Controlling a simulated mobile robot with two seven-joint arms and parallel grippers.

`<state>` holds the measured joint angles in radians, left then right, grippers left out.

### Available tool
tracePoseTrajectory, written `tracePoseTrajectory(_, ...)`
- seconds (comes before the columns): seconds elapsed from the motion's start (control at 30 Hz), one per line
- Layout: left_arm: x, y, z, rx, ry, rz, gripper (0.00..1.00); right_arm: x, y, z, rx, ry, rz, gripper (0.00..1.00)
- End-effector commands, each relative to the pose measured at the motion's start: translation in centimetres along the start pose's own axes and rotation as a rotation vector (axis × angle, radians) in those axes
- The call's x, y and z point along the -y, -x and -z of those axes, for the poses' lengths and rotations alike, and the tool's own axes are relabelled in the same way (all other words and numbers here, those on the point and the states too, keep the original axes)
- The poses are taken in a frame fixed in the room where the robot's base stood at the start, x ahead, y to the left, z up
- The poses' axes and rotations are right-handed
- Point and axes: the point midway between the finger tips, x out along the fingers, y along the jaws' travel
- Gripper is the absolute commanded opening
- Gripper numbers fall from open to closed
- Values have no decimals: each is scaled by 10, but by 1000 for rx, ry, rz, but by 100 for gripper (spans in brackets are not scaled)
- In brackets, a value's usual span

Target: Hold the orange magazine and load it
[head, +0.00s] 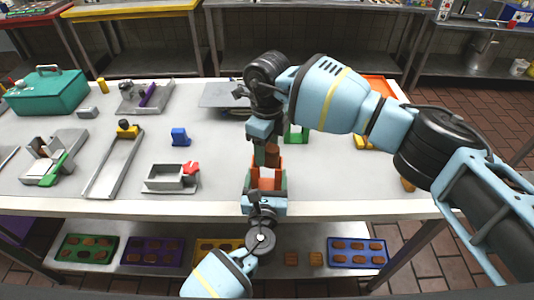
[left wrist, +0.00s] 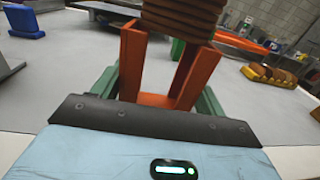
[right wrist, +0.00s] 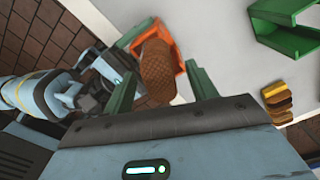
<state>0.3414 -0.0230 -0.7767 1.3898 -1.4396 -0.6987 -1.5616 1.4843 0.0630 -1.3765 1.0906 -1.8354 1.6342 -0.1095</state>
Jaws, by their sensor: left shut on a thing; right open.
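The orange magazine (head: 267,173) is upright at the front edge of the table, its open channel facing my left wrist camera (left wrist: 165,101). My left gripper (head: 265,187) is shut on it, with a green finger on each side. A brown ridged biscuit piece or stack (left wrist: 182,18) is at the top of the magazine, between its walls; it also shows in the right wrist view (right wrist: 156,66). My right gripper (right wrist: 160,85) points down over the magazine, open, with its fingers apart on either side of the biscuit. I cannot tell how deep the biscuit sits.
A green bracket (right wrist: 290,25) and a row of biscuits (right wrist: 279,102) lie beyond the magazine. Metal fixtures, a blue block (head: 180,137) and a teal toolbox (head: 46,92) stand to the left. Biscuit trays (head: 357,252) are on the shelf below. The table between is clear.

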Motion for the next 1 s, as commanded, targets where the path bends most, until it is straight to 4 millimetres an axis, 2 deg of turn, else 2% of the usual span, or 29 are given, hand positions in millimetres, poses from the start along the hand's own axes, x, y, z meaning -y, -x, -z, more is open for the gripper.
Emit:
tracePoseTrajectory(0.27, 0, 0, 0, 0, 0, 0, 46, 0, -4, 0, 2, 1, 2, 56)
tracePoseTrajectory(0.6, 0, 0, 0, 0, 0, 0, 46, 0, -4, 0, 1, 1, 1, 11)
tracePoseTrajectory(0.67, 0, 0, 0, 0, 0, 0, 46, 0, -4, 0, 2, 1, 1, 5)
tracePoseTrajectory(0.87, 0, 0, 0, 0, 0, 0, 46, 0, -2, -1, 2, 1, 2, 5)
tracePoseTrajectory(1.0, 0, 0, 0, 0, 0, 0, 46, 0, 11, -1, 2, 1, 3, 5)
